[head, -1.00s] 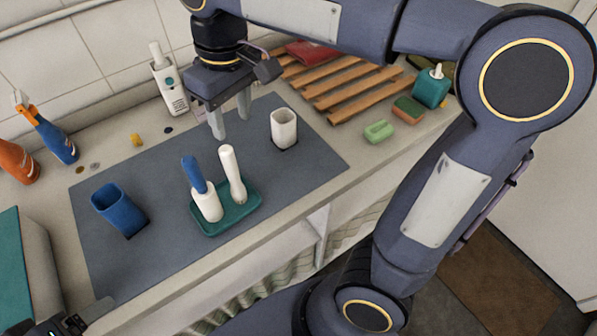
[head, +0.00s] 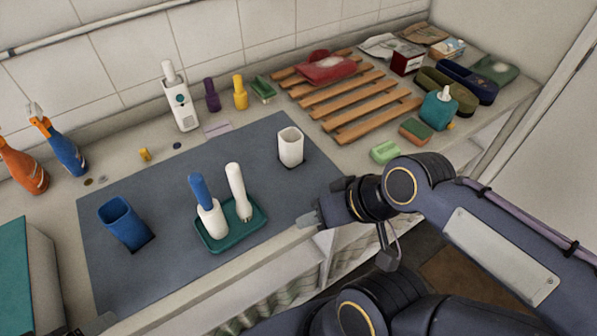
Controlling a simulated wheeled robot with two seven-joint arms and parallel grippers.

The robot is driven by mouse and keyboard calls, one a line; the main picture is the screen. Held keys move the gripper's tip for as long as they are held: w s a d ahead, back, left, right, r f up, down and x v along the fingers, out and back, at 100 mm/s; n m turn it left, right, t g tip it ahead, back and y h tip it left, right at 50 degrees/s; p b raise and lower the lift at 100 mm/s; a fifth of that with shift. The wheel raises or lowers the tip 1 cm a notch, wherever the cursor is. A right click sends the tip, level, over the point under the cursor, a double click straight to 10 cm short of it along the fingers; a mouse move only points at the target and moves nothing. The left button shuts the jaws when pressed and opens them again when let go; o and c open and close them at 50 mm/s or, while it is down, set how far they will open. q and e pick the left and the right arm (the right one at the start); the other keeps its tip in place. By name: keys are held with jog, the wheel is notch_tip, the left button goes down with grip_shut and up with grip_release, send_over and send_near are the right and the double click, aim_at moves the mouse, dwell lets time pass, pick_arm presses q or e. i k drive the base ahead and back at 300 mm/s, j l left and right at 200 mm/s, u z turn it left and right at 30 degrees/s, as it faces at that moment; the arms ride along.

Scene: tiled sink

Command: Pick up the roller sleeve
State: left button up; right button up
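A teal tray (head: 218,244) on the grey mat holds two upright pieces. One is a white cylinder (head: 212,220) with a blue handle (head: 199,190) rising from it. The other is a slim white handle-like piece (head: 238,192), leaning slightly. I cannot tell for sure which is the roller sleeve; the white cylinder may be it. My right gripper (head: 308,220) is at the counter's front edge, right of the tray and apart from it. Its finger opening is unclear. Only a bit of my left gripper (head: 97,325) shows at the bottom left edge.
A blue cup (head: 126,226) stands left of the tray, a white cup (head: 291,147) behind it to the right. The grey mat (head: 165,185) is otherwise clear. Spray bottles (head: 62,150) stand far left. A wooden rack (head: 350,95) and a teal dispenser (head: 438,110) stand right.

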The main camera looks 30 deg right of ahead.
aim_at(117, 215)
jog(key=j+u, duration=0.2)
jog(key=j, duration=0.3)
jog(key=i+j+u, duration=0.1)
jog(key=j+u, duration=0.15)
jog(key=j, duration=0.25)
jog(key=i+j+u, duration=0.2)
jog(key=j, duration=0.3)
jog(key=k+j, duration=0.05)
jog(key=k, duration=0.05)
